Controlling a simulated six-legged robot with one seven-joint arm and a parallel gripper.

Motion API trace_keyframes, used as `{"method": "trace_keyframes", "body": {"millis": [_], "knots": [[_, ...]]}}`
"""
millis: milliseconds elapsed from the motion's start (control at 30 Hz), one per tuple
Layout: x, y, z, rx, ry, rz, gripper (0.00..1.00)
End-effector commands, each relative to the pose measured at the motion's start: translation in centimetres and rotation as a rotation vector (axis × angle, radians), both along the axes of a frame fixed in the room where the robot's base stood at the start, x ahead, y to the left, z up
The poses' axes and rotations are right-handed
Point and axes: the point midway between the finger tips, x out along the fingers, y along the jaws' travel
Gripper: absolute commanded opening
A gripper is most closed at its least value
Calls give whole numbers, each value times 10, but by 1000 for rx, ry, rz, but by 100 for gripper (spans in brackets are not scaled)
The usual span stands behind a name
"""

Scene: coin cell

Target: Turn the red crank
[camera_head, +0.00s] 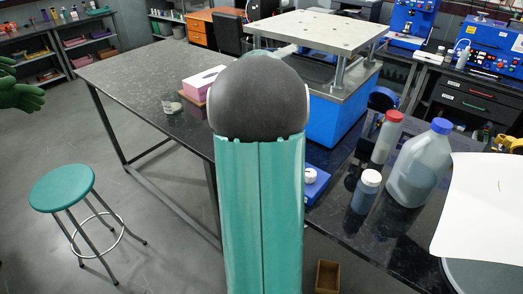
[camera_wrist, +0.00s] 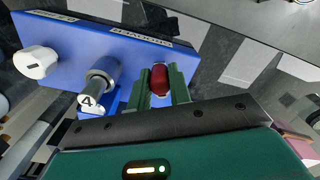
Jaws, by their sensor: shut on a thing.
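The red crank's knob (camera_wrist: 159,76) shows in the wrist view between the two green fingers of my gripper (camera_wrist: 161,84). My gripper is shut on it, with a finger on each side. The crank sits at a blue device (camera_wrist: 75,40) that also carries a white knob (camera_wrist: 36,62) and a metal post marked 4 (camera_wrist: 98,82). In the head view my arm hides the crank and my gripper. Only part of a small blue device (camera_head: 316,186) with a white knob shows beside my arm.
On the dark bench (camera_head: 130,75) stand a large blue press (camera_head: 335,118), a pink tissue box (camera_head: 203,82) and a glass dish (camera_head: 172,106). A red-capped bottle (camera_head: 387,140), a small bottle (camera_head: 366,192) and a blue-capped jug (camera_head: 420,168) stand at right. A green stool (camera_head: 62,187) is at left.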

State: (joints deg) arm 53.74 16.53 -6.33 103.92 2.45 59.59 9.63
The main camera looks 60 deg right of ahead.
Motion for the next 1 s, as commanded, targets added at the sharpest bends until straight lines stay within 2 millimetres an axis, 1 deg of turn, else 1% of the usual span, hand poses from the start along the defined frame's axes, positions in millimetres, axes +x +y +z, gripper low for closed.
{"method": "trace_keyframes", "body": {"millis": [133, 167, 200, 267, 533, 667, 767, 867, 1000], "knots": [[1, 0, 0, -1, -1, 2, 0], [1, 0, 0, 0, -1, 2, 22], [1, 0, 0, -1, -1, 2, 29], [1, 0, 0, 0, -1, 2, 41], [0, 0, 0, 0, 0, 2, 42], [0, 0, 7, -1, 0, 2, 42], [1, -1, 20, -3, -2, 3, 42], [1, -1, 40, -4, -3, 3, 42], [0, -1, 72, -4, -3, 3, 42]]}}
